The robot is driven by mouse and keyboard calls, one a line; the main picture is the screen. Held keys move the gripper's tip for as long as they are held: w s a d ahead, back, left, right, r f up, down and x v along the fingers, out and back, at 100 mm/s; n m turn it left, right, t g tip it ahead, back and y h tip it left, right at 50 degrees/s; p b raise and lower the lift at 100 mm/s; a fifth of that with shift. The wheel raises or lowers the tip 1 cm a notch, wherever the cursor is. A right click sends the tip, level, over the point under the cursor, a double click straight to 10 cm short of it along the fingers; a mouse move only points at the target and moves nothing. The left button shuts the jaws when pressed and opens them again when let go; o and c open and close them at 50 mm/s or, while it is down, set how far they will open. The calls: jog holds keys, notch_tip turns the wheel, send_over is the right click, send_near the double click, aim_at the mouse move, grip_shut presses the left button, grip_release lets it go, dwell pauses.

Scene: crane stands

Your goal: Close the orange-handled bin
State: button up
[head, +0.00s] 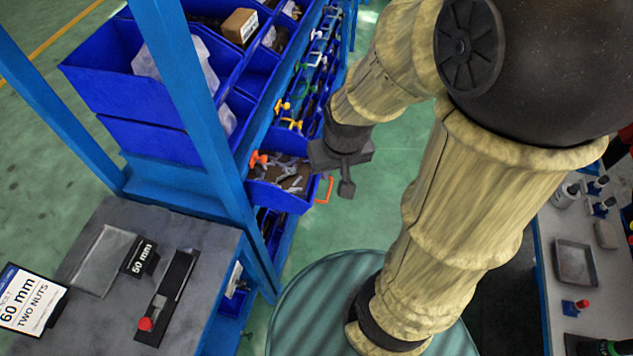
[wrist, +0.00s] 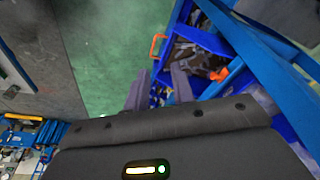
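The blue bin with the orange handle (head: 280,198) juts out from the blue rack and holds grey and brown parts. Its orange handle (head: 326,189) sticks out from the bin's front. In the wrist view the orange handle (wrist: 154,45) and the open bin (wrist: 200,38) lie beyond my fingertips. My gripper (head: 346,189) hangs just right of the handle in the head view, apart from it as far as I can see. The wrist view shows my two fingers (wrist: 158,90) spread with nothing between them.
An orange clamp-like piece (head: 257,159) sits at the bin's rack end. Other bins with coloured handles line the blue rack (head: 215,150). A grey worktable (head: 200,235) stands at lower left, and another bench (head: 560,225) at right. Green floor (head: 400,150) is clear beside the bin.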

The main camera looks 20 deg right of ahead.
jog(key=shift+w+d+f, duration=0.15)
jog(key=shift+f, duration=0.1)
jog(key=c, duration=0.3)
jog(key=w+d+f+m, duration=0.1)
jog(key=f+m, duration=0.1)
jog(key=f, duration=0.1)
jog(key=w+d+f+m+g+y+b, duration=0.1)
jog(key=f+m, duration=0.1)
jog(key=f, duration=0.1)
jog(key=w+d+f+m+g+b, duration=0.1)
jog(key=w+d+f+m, duration=0.1)
jog(key=shift+f+m+y, duration=0.3)
jog(key=shift+f, duration=0.1)
grip_shut()
jog(key=w+d+f+m+t+y+b, duration=0.5)
jog(key=w+d+f+m+y, duration=0.3)
jog(key=d+f+m, duration=0.4)
jog(key=m, duration=0.5)
jog(key=shift+d+f, duration=0.25)
jog(key=shift+f, duration=0.1)
